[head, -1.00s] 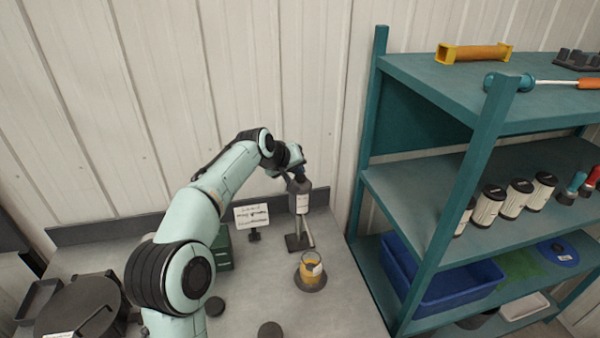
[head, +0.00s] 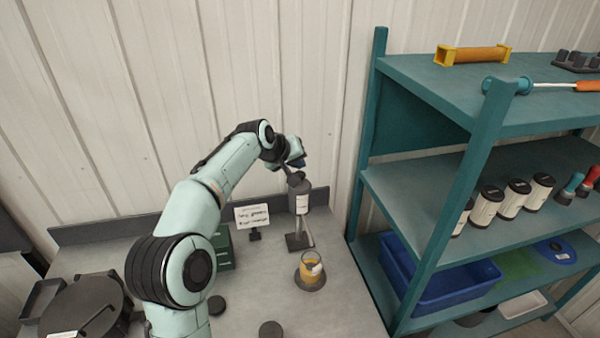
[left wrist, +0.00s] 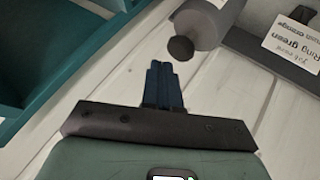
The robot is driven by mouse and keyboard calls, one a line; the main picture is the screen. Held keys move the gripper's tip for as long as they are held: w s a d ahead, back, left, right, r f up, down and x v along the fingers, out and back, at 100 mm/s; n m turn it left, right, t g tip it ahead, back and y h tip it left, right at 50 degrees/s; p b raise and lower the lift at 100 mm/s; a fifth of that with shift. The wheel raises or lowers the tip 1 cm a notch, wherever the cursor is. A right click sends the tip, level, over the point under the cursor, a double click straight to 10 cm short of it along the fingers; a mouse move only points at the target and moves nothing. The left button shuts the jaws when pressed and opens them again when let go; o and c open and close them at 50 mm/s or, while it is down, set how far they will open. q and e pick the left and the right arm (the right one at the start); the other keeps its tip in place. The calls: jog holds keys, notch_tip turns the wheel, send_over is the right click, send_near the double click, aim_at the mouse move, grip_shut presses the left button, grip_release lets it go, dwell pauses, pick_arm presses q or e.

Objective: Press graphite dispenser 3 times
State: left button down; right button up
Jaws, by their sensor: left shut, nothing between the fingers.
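The graphite dispenser (head: 301,200) is a grey cylinder with a white label on a stand at the back of the bench. Its dark round top knob also shows in the left wrist view (left wrist: 181,48). My left gripper (head: 298,163) is shut and empty, just above the knob; in the left wrist view its blue fingers (left wrist: 162,80) are together, a little apart from the knob. A glass cup with yellow contents (head: 309,272) stands on a dark round base in front of the dispenser. My right gripper is not in view.
A sign card (head: 252,216) and a green box (head: 223,250) stand left of the dispenser. A teal shelf (head: 440,200) with canisters and a blue bin (head: 440,285) rises close on the right. Dark discs (head: 270,329) lie at the front.

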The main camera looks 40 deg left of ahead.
aim_at(299, 173)
pick_arm(q)
jog(key=shift+r+p, duration=0.65)
jog(key=shift+r, duration=0.9)
jog(key=shift+w+r, duration=0.3)
jog(key=shift+r, duration=0.25)
jog(key=shift+s+r, duration=0.4)
jog(key=shift+r, duration=0.05)
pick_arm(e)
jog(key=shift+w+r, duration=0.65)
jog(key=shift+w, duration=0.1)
pick_arm(q)
jog(key=shift+w, duration=0.2)
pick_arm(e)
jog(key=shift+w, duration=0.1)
pick_arm(q)
jog(key=shift+s+r, duration=0.1)
jog(key=shift+r, duration=1.85)
jog(key=shift+f, duration=0.1)
